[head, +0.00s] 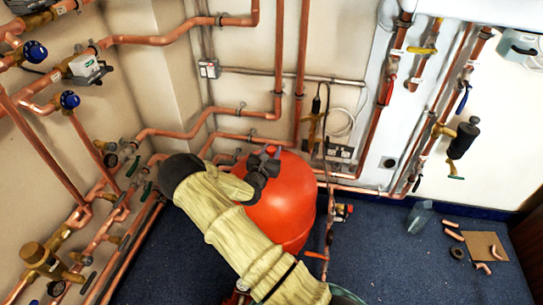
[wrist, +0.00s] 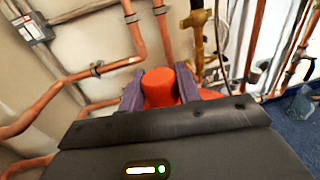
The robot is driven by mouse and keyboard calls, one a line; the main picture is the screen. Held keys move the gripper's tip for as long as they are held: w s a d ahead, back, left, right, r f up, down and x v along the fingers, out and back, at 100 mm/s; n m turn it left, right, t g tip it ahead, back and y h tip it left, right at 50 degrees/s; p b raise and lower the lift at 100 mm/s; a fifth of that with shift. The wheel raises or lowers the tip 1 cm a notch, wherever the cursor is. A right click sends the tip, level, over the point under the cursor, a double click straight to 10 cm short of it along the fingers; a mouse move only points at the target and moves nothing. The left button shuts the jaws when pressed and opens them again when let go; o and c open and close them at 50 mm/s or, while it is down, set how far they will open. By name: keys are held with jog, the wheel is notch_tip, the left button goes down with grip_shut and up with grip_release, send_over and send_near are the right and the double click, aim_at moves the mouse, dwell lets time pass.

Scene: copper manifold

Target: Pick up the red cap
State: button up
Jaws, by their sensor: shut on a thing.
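The red cap (wrist: 159,88) is a short red cylinder with a flat top in the wrist view. It sits between the two purple-grey fingers of my gripper (wrist: 160,92), which is shut on it. In the head view my gripper (head: 264,166) is a dark shape over the top of the red tank (head: 283,212). The cap cannot be made out there. Whether the cap touches anything below is hidden by the gripper body.
Copper pipes (head: 278,65) run along the walls close around the tank. Valves with blue knobs (head: 70,99) are at the left. A cardboard piece (head: 484,244) and several copper fittings (head: 453,235) lie on the blue floor at the right. The floor between is mostly clear.

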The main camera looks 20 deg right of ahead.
aim_at(272, 148)
notch_tip(272, 148, up, 6)
jog(key=shift+d+r+p, duration=0.15)
jog(key=shift+r+p, duration=0.05)
jog(key=shift+p, duration=0.4)
jog(key=shift+r+p, duration=2.25)
jog(key=s+a+f+n+t+y, duration=0.1)
jog(key=s+a+n+y, duration=0.1)
jog(key=s+a, duration=0.3)
jog(key=s+a+f+n+t+y, duration=0.2)
jog(key=s+a+y, duration=0.2)
jog(key=a, duration=0.4)
jog(key=shift+s+a+n+t+y, duration=0.15)
jog(key=shift+s+n+t+y, duration=0.2)
jog(key=shift+s, duration=0.45)
jog(key=shift+f, duration=0.15)
